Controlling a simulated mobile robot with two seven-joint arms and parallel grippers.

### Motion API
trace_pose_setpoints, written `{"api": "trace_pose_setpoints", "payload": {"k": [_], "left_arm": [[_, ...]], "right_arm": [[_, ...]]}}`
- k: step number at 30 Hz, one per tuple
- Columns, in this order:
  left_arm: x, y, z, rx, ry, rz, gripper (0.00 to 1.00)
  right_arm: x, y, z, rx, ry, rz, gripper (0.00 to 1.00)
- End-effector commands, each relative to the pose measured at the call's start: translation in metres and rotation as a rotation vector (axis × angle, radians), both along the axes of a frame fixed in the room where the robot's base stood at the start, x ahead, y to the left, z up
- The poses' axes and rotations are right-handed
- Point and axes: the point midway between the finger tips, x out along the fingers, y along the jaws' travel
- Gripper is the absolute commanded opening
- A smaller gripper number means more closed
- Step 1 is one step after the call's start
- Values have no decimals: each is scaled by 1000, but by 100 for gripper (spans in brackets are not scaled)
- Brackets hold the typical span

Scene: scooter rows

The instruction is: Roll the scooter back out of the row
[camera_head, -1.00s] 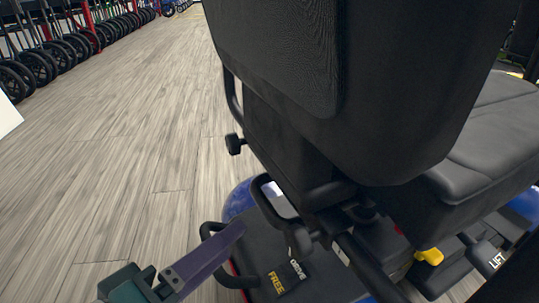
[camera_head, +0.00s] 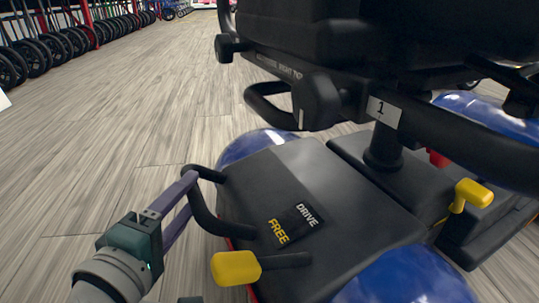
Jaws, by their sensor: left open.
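The scooter fills the right half of the head view, with a black seat (camera_head: 300,30), a dark rear deck (camera_head: 330,205) and blue covers (camera_head: 405,278). The deck carries a label reading FREE and DRIVE (camera_head: 295,222). A lever with a yellow knob (camera_head: 236,267) sticks out at the deck's near edge. A black bar handle (camera_head: 203,213) curves up at the deck's left side. My left gripper (camera_head: 186,205) is open, its purple fingers close to this bar; I cannot tell whether they touch it. My right gripper is out of view.
A second yellow-tipped lever (camera_head: 470,194) stands at the right of the scooter. A tag with the number 1 (camera_head: 383,111) sits under the seat. Rows of black wheels (camera_head: 60,50) line the far left. The wood-look floor (camera_head: 120,125) between is clear.

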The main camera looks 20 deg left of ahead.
Motion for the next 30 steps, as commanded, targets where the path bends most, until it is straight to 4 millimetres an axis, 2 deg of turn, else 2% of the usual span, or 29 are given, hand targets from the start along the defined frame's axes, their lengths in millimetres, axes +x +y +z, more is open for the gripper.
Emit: {"api": "trace_pose_setpoints", "payload": {"k": [3,6,15,30], "left_arm": [[16,3,-4,-1,-1,1,57],[23,3,-4,0,0,0,57],[25,4,-3,0,2,-2,57],[25,4,-3,2,1,-1,1]], "right_arm": [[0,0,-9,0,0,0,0],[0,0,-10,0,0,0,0],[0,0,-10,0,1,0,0],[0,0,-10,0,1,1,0]]}}
